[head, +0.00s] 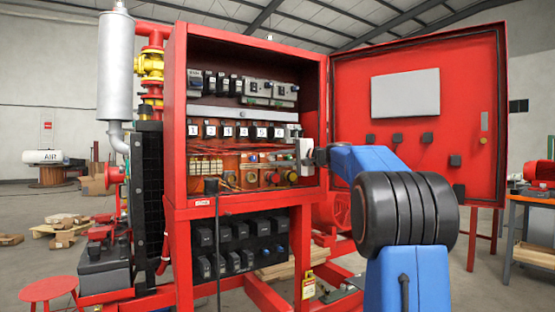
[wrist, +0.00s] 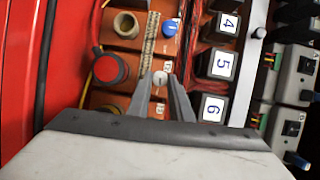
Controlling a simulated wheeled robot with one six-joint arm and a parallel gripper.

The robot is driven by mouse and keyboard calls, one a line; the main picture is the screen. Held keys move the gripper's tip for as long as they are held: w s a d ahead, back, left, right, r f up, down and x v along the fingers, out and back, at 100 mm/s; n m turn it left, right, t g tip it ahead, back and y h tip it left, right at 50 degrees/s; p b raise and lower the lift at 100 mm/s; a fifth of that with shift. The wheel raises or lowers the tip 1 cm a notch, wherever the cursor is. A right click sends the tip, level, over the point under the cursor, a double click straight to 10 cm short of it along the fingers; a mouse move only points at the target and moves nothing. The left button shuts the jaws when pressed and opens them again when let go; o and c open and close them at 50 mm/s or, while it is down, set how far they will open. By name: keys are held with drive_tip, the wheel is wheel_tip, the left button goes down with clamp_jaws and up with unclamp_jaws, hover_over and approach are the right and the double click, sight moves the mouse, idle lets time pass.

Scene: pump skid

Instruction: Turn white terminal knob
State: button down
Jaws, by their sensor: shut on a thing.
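The white terminal knob (wrist: 160,78) shows in the wrist view as a small pale round cap with a dark line, on the orange-brown terminal panel. My gripper (wrist: 160,88) has its two grey fingers on either side of it, shut on the knob. In the head view my gripper (head: 308,158) reaches into the right side of the open red cabinet (head: 180,110). I cannot make out the knob there.
A red button (wrist: 110,69), a tan round socket (wrist: 126,24) and a blue knob (wrist: 170,28) sit close by. Numbered black relays (wrist: 220,64) stand to the right in the wrist view. The open cabinet door (head: 350,110) is behind my arm at right.

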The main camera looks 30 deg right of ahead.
drive_tip(key=shift+f+m+t, duration=0.25)
drive_tip(key=shift+m+t, duration=0.15)
drive_tip(key=shift+m, duration=0.6)
drive_tip(key=c, duration=1.6)
unclamp_jaws()
drive_tip(key=shift+s+d, duration=0.1)
drive_tip(key=v, duration=1.7)
drive_tip(key=shift+d+f, duration=0.2)
drive_tip(key=shift+f, duration=0.05)
